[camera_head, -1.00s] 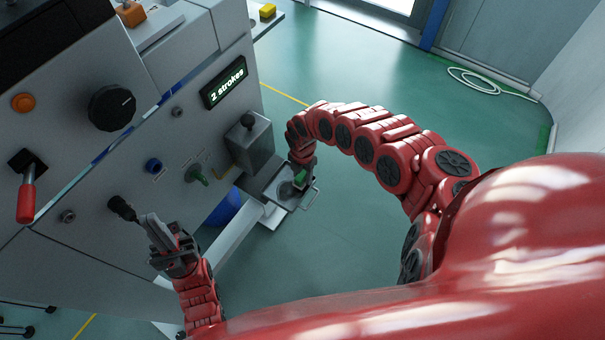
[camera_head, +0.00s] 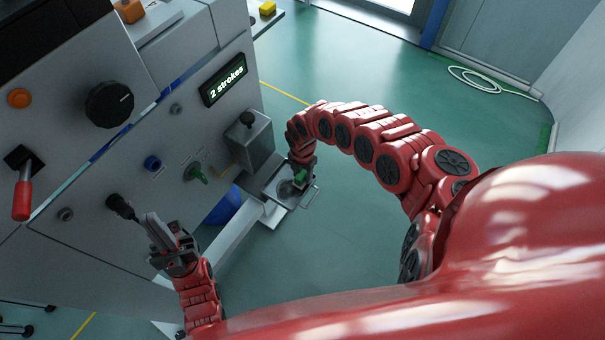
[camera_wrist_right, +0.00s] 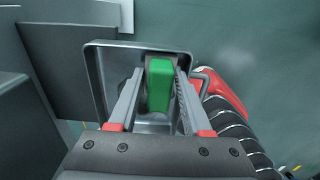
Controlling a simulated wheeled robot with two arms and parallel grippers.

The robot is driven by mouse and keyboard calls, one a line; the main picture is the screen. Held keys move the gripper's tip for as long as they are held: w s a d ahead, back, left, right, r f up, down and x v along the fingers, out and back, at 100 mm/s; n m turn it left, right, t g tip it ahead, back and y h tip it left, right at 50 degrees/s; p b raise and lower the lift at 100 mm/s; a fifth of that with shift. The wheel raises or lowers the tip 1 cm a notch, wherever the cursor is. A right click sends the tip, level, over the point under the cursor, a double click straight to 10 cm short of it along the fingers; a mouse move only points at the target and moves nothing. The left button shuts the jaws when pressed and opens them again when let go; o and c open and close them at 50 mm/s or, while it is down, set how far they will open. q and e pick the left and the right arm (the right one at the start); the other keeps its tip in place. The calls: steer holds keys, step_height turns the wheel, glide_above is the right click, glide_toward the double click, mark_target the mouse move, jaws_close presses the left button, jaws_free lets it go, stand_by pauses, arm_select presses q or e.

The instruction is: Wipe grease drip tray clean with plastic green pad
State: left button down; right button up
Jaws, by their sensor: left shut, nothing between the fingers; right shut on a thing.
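The grease drip tray (camera_head: 276,183) is a shallow grey metal tray with a wire handle, sticking out from the machine below a grey box. In the right wrist view its raised rim (camera_wrist_right: 97,85) surrounds the fingertips, and dark smudging shows around the pad. My right gripper (camera_head: 299,181) is shut on the green pad (camera_wrist_right: 160,84) and holds it over the tray; whether the pad touches the tray floor I cannot tell. My left gripper (camera_head: 152,226) is shut and empty, near a black knob (camera_head: 121,206) on the machine's panel.
The machine panel carries a display (camera_head: 224,80) reading "2 strokes", a red-handled lever (camera_head: 22,200), a large black dial (camera_head: 109,104) and a green knob (camera_head: 196,174). A blue round object (camera_head: 225,206) sits under the tray's side. Open green floor lies to the right.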

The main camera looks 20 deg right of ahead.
steer(key=shift+f+b, duration=0.35)
steer(key=shift+f, duration=0.1)
steer(key=shift+s+a+r+p, duration=0.2)
steer(key=shift+s+a+p, duration=0.4)
steer(key=shift+a, duration=0.25)
steer(key=shift+s+a+f+p, duration=0.2)
steer(key=shift+s+a+p, duration=0.1)
steer(key=shift+s+a, duration=0.75)
steer(key=shift+s+a+p, duration=0.2)
steer(key=shift+s+a, duration=0.1)
steer(key=shift+a, duration=0.2)
steer(key=shift+s+a+p, duration=0.15)
steer(key=shift+s+a, duration=0.1)
steer(key=shift+a, duration=0.25)
steer(key=shift+w+d, duration=0.5)
steer(key=shift+d, duration=0.15)
steer(key=shift+w+d+b, duration=0.2)
steer(key=shift+d+b, duration=0.1)
steer(key=shift+d, duration=0.1)
